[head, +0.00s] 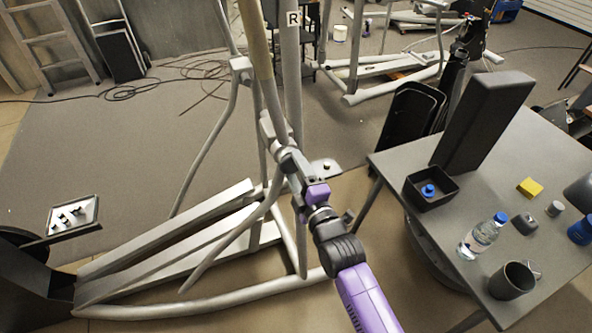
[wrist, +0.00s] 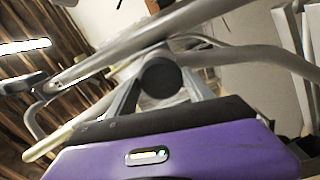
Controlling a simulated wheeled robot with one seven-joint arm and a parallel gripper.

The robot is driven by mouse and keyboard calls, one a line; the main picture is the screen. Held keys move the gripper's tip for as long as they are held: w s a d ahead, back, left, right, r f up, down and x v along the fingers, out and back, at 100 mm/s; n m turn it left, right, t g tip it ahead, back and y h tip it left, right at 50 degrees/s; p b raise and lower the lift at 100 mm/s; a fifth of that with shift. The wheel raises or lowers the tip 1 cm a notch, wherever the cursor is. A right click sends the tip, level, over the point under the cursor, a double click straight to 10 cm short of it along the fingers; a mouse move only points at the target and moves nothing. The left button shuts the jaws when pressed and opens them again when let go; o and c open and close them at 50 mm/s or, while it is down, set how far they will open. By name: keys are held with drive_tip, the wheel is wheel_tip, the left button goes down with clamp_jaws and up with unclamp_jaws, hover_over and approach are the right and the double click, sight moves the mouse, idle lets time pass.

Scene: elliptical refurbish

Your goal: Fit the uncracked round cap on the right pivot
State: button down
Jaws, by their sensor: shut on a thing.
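The elliptical machine's grey frame stands in the middle of the head view, with an "R" label (head: 293,18) on one upright. My gripper (head: 291,162) is at the grey joint low on that upright. In the wrist view, a dark round cap (wrist: 160,76) lies between the fingers of my gripper (wrist: 158,90), which are shut on it. The cap's flat dark face points toward the camera, and a grey tube (wrist: 215,57) is close behind it. I cannot tell whether the cap touches the pivot. The pivot's end is hidden, and no crack can be made out.
A table (head: 395,165) at right bears a black open bin (head: 431,203) with a blue item, a bottle (head: 482,238), a mug (head: 512,281) and a yellow block (head: 530,187). A small tray (head: 88,226) with dark parts is at left. Cables (head: 125,92) lie on the floor.

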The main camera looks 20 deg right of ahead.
drive_tip(key=shift+w+b, duration=0.4)
drive_tip(key=shift+b, duration=0.25)
idle(0.6)
drive_tip(key=shift+c, duration=1.5)
unclamp_jaws()
drive_tip(key=shift+s, duration=0.1)
drive_tip(key=s+b, duration=0.2)
drive_tip(key=s, duration=0.5)
drive_tip(key=shift+s+b, duration=0.3)
drive_tip(key=shift+b, duration=0.05)
